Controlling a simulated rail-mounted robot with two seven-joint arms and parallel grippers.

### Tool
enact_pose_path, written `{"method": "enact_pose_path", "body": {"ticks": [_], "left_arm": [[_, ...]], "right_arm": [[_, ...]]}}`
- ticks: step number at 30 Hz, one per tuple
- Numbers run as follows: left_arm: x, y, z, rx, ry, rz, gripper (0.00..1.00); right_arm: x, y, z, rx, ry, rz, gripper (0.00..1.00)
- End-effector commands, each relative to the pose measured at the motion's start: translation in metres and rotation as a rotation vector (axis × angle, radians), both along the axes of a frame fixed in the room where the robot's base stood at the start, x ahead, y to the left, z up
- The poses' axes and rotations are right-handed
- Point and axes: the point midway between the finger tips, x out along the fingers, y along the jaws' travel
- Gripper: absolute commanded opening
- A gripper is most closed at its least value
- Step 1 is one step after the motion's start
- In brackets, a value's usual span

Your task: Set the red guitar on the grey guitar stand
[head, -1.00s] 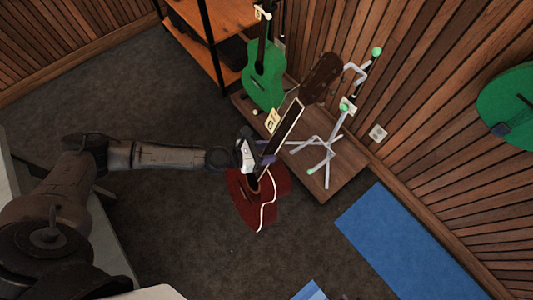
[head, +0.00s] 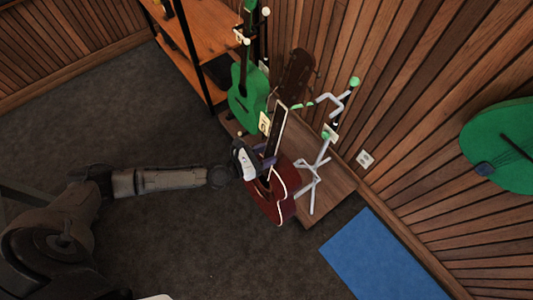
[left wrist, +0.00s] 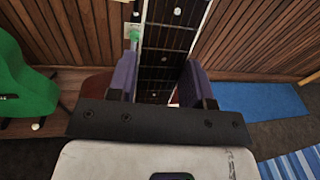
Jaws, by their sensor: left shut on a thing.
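The red guitar (head: 270,195) hangs upright but tilted in the head view, its dark headstock (head: 296,72) at the top. My left gripper (head: 262,162) is shut on its neck just above the body. In the left wrist view the fretted neck (left wrist: 160,70) runs between the purple fingers (left wrist: 160,85). The grey guitar stand (head: 318,165), with green tips, stands on a low wooden platform just right of the guitar. The guitar's body is in front of the platform's near edge; I cannot tell whether it touches the stand. My right gripper is not in view.
A green guitar (head: 247,92) stands on the platform (head: 335,190) behind the red one, close to its neck. A wooden shelf (head: 205,40) is at the back. A blue mat (head: 380,258) lies at the right. The dark floor in front is clear.

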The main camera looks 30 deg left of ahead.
Motion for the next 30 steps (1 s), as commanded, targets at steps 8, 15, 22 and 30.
{"method": "enact_pose_path", "body": {"ticks": [8,15,22,30], "left_arm": [[0.008,-0.002,0.003,-0.005,-0.016,0.001,0.00],[0.025,-0.008,0.003,-0.005,-0.019,0.002,0.00],[0.042,-0.014,0.002,-0.006,-0.017,0.001,0.00],[0.062,-0.020,0.001,-0.005,-0.018,0.001,0.00]], "right_arm": [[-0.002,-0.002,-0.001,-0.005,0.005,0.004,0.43],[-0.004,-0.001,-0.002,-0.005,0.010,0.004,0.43],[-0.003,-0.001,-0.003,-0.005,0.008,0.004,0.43],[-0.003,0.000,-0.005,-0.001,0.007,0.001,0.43]]}}
